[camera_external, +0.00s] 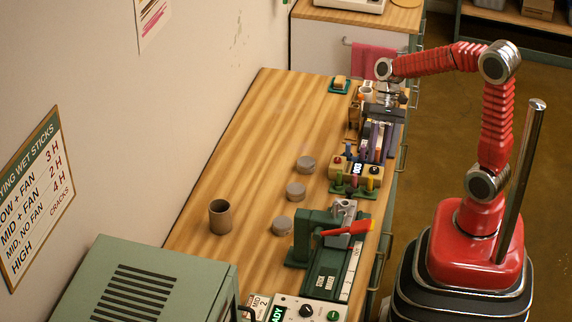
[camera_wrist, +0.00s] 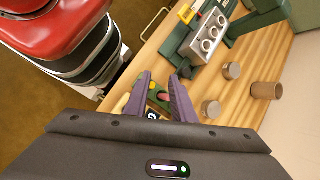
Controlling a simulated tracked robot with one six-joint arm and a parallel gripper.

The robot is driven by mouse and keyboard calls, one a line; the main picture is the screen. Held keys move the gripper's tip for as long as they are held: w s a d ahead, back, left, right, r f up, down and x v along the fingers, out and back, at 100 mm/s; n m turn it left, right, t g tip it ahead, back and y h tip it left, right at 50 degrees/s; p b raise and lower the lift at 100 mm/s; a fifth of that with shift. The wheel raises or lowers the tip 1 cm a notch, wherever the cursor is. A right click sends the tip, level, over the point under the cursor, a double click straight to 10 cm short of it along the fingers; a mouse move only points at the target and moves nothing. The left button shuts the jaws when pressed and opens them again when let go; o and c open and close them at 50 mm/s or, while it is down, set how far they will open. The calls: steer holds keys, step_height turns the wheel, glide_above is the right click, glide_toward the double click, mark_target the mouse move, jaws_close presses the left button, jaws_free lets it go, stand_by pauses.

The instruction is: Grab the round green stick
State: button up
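My gripper (camera_external: 376,150) reaches down over the right edge of the wooden table, beside a yellow box with a lit display (camera_external: 358,169). In the wrist view its two purple fingers (camera_wrist: 160,76) are spread, with a visible gap between them. Small green, pink and yellow parts show between and beside the fingers, partly hidden by them. A green rack (camera_external: 352,190) with short coloured upright pieces stands just in front of the box. I cannot tell for certain which piece is the round green stick. No held stick shows.
A green press (camera_external: 320,245) with a red lever stands nearer the camera. Several grey round pieces (camera_external: 296,192) and a brown cup (camera_external: 220,216) stand to the left. A small green tray (camera_external: 340,85) lies behind.

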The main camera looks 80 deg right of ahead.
steer(key=w+d+f+m+t+y, duration=0.3)
steer(key=w+d+f+m+y, duration=0.2)
steer(key=d+m, duration=0.4)
steer(key=w+d+y, duration=0.1)
steer(key=w+d, duration=0.1)
steer(key=shift+w+y, duration=0.35)
steer(key=shift+y, duration=0.05)
steer(key=shift+a+f, duration=0.1)
steer(key=shift+f, duration=0.05)
glide_toward(339, 175)
steer(key=a+f, duration=0.2)
steer(key=a, duration=0.1)
steer(key=shift+w+f, duration=0.15)
steer(key=shift+w, duration=0.15)
steer(key=shift+w+a+f, duration=0.1)
steer(key=shift+a+f, duration=0.05)
steer(key=shift+a, duration=0.15)
steer(key=shift+a, duration=0.1)
steer(key=shift+x, duration=2.5)
steer(key=shift+w, duration=0.2)
